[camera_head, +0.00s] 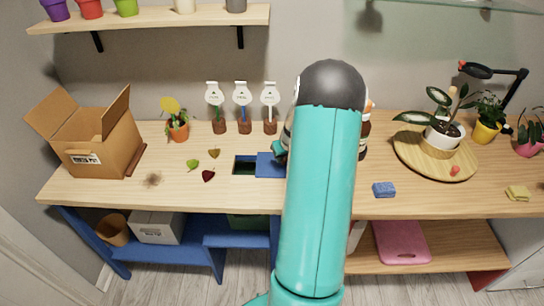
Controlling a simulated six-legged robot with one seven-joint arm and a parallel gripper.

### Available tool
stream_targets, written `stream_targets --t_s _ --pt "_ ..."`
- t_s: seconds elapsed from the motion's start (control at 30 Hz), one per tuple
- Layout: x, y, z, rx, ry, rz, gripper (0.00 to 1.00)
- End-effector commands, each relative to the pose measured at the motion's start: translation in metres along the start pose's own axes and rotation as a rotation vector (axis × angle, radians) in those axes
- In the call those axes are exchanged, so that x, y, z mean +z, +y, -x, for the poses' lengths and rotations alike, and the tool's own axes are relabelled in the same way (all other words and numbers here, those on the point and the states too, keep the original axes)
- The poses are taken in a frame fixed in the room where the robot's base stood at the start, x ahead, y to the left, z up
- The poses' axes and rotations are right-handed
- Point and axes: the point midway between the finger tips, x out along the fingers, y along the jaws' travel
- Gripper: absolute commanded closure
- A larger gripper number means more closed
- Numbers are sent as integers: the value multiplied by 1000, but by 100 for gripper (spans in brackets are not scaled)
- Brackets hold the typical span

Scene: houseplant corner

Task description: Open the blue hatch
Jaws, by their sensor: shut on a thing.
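The blue hatch (267,168) is a flat blue panel in the wooden tabletop, left of my arm. A dark rectangular opening (244,168) with a greenish inside shows directly left of the panel, so the hatch stands at least partly open. My gripper (280,150) is at the hatch's upper right edge and shut on it. My teal arm hides most of the gripper and whatever lies to the right of the panel. The exact grip point cannot be seen.
Leaves (209,175) lie left of the opening. Three labelled tools in brown holders (242,127) stand behind it. A cardboard box (95,140) is at the left.

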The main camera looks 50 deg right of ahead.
Motion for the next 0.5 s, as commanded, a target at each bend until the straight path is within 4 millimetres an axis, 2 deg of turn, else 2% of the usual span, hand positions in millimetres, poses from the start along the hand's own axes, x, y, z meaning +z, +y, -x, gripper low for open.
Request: stream_targets --t_s 0.33,0.37,0.43,0.5 --pt "0 2 1 -1 3 2 100" --pt "0 2 1 -1 3 2 71" --pt "0 2 1 -1 3 2 57" --pt "0 2 1 -1 2 2 54"
